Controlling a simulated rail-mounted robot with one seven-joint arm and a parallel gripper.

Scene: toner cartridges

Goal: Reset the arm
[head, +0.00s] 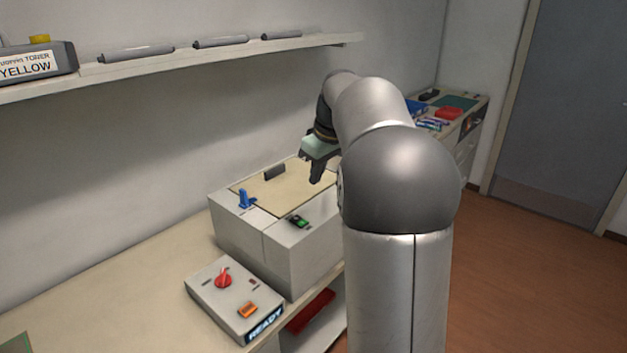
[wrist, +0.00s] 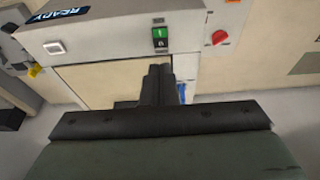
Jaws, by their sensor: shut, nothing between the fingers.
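My gripper (head: 318,172) hangs above the tan lid of a grey machine (head: 240,240) in the head view, fingers pointing down. In the wrist view my gripper (wrist: 160,70) has its two fingers pressed together, with nothing between them. The tan panel (wrist: 100,80) lies beyond the fingers there. The lid carries a dark handle (head: 274,172), and a blue lever (head: 246,199) stands upright at its left corner. A green switch (head: 298,221) sits on the machine's front top. My arm hides the machine's right side in the head view.
A wall shelf (head: 200,58) holds a yellow toner cartridge (head: 38,64) and several grey rollers. The bench at left is mostly clear.

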